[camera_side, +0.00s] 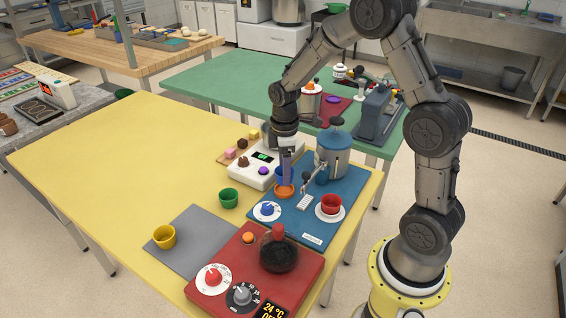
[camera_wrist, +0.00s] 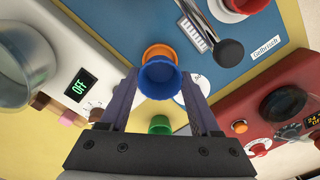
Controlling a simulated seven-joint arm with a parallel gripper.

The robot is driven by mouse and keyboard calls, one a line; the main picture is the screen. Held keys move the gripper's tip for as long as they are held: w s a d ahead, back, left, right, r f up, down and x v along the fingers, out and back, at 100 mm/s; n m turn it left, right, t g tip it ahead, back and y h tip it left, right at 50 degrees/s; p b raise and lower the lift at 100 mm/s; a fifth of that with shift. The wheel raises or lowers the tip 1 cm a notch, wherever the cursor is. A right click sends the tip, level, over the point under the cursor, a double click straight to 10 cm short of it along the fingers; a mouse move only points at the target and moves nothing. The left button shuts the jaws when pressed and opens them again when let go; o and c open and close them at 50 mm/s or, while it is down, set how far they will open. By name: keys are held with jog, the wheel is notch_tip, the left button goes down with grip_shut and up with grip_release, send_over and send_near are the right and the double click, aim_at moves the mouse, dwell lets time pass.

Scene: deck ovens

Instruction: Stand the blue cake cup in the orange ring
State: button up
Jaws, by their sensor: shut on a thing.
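The blue cake cup (camera_wrist: 160,80) is between the fingertips of my gripper (camera_wrist: 158,88) in the wrist view, its open top facing the camera. My gripper (camera_side: 286,168) is shut on it, pointing down in the side view; the cup (camera_side: 279,175) is partly hidden behind the fingers there. The orange ring (camera_side: 284,191) lies on the blue mat just below the cup. In the wrist view the ring (camera_wrist: 158,49) shows as an arc beyond the cup, which covers its near part. I cannot tell whether the cup's base touches the ring.
A white box with an OFF display (camera_side: 244,178) stands close left. A green cup (camera_side: 228,198) stands nearby. The yellow table's left is clear.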

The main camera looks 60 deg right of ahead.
jog(key=shift+f, duration=1.2)
jog(key=shift+f, duration=0.6)
dwell(0.6)
jog(key=o, duration=1)
jog(key=shift+o, duration=0.2)
notch_tip(320, 180, up, 11)
dwell(0.5)
jog(key=shift+a, duration=0.1)
